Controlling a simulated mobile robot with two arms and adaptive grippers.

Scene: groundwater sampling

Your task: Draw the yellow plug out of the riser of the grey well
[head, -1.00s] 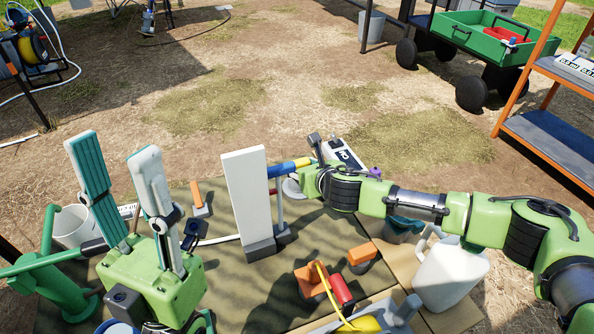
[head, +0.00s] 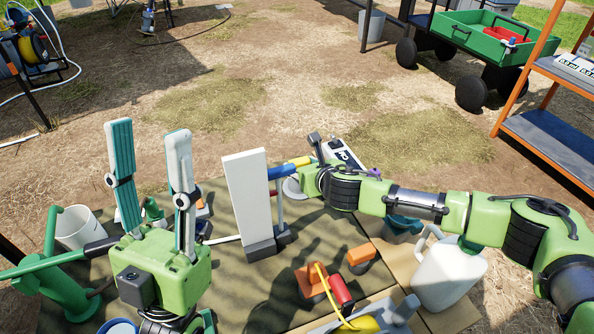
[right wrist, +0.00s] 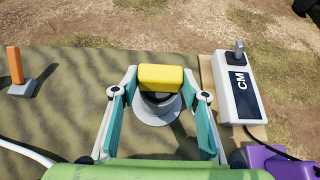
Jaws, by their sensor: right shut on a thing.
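In the right wrist view, the yellow plug (right wrist: 161,78) sits between the fingertips of my right gripper (right wrist: 161,75), which is shut on it. A dark band shows under the plug, above the round grey collar of the well (right wrist: 158,112). I cannot tell how far the plug is in the riser. In the head view, my right gripper's green body (head: 312,184) is beside a pale disc (head: 291,188); its fingertips cannot be made out. My left gripper (head: 148,127) is open and empty, fingers up, left of a white upright panel (head: 247,195).
A CM meter box (right wrist: 237,90) stands right of the well. An orange-handled piece (right wrist: 15,66) is to the left. A white jug (head: 450,272) stands under my right arm. A green pump (head: 62,280) and white bucket (head: 78,228) are far left. Bare ground lies beyond.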

